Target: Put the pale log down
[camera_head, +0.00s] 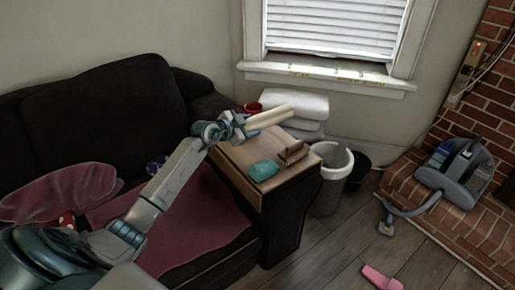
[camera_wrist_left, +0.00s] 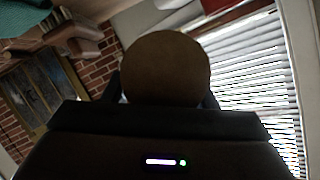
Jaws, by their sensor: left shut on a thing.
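The pale log (camera_head: 270,117) is held above the wooden side table (camera_head: 236,154) in the head view, pointing to the right toward the window. My left gripper (camera_head: 243,123) is shut on the pale log near its left end. In the left wrist view the round end of the log (camera_wrist_left: 165,68) fills the middle, between the dark fingers. My right gripper is not in view.
On the table lie a teal cloth-like item (camera_head: 263,170) and brown blocks (camera_head: 293,153). Folded white towels (camera_head: 296,108) and a red cup (camera_head: 253,107) are behind. A white bin (camera_head: 331,180) stands right of the table, a dark sofa (camera_head: 105,115) left.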

